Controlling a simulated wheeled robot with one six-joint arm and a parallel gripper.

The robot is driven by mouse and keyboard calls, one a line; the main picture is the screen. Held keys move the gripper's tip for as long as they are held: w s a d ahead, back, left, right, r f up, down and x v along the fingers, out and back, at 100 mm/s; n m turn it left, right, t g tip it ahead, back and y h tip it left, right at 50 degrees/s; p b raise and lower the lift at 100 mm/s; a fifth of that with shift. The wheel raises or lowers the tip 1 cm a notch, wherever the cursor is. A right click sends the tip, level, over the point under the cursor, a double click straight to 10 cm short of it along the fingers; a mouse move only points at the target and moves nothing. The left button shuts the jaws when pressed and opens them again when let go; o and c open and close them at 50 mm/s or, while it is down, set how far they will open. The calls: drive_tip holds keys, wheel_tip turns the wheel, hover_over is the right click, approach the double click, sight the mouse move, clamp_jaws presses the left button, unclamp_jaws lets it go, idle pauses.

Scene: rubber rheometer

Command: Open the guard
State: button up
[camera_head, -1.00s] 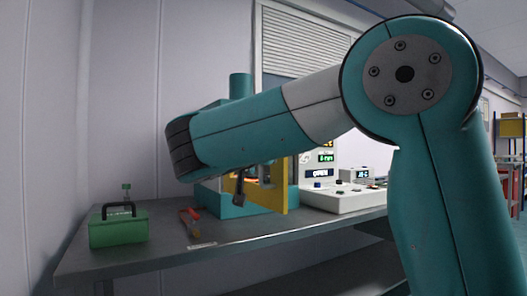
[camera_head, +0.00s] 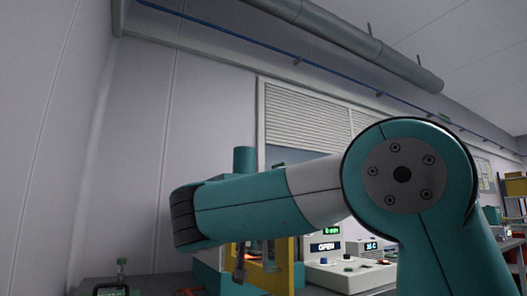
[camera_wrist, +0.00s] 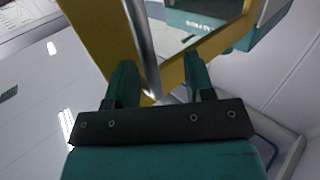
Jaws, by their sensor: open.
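The guard (camera_head: 283,258) is a yellow frame with a clear window on the front of the teal rheometer (camera_head: 243,161). In the head view it stands swung out from the machine, and the display beside it reads OPEN. In the wrist view the guard's yellow frame (camera_wrist: 95,30) fills the upper part, with a grey bar handle (camera_wrist: 143,45) along it. My gripper (camera_wrist: 161,72) is open, its two teal fingers apart, with the handle's end between them, nearer the left finger. Contact cannot be told. In the head view my arm hides part of the machine and guard.
A white control unit (camera_head: 345,275) with lit displays stands right of the machine. A green case (camera_head: 116,291) shows at the bottom left, cut by the picture edge. The wall is close on the left. Shelving with a yellow bin (camera_head: 515,187) stands far right.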

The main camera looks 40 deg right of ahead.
wheel_tip(320, 180, up, 18)
drive_tip(key=p, duration=0.5)
drive_tip(key=shift+s+r+t+h, duration=0.2)
drive_tip(key=shift+t+h, duration=0.1)
drive_tip(key=shift+t, duration=0.1)
